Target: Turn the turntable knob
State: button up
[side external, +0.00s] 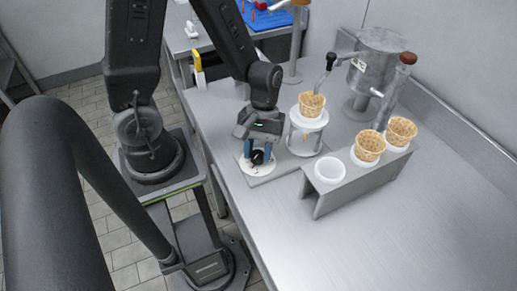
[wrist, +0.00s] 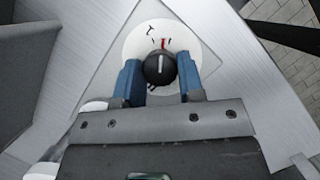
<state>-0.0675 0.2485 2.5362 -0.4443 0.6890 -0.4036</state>
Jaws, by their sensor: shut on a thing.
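The turntable knob (wrist: 160,68) is black and round with a white pointer line, on a white dial disc (wrist: 138,45) with black and red marks. In the wrist view my gripper (wrist: 160,75) has its two blue fingers on either side of the knob, shut on it. The pointer line runs nearly straight up in that view, close to the red mark. In the side view the knob (side external: 257,157) sits under my gripper (side external: 256,152) at the front of a grey base plate. The turntable (side external: 308,119) stands behind the dial with a waffle cone (side external: 312,104) on top.
A metal rack (side external: 345,187) right of the dial holds two cones (side external: 369,146) (side external: 401,131) and has an empty white holder (side external: 330,170). A metal tank (side external: 378,62) with spouts stands behind. The table is clear at the front right.

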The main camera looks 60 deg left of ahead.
dwell(0.3)
jog(key=o, duration=0.9)
jog(key=v, duration=1.4)
jog(key=shift+f, duration=0.1)
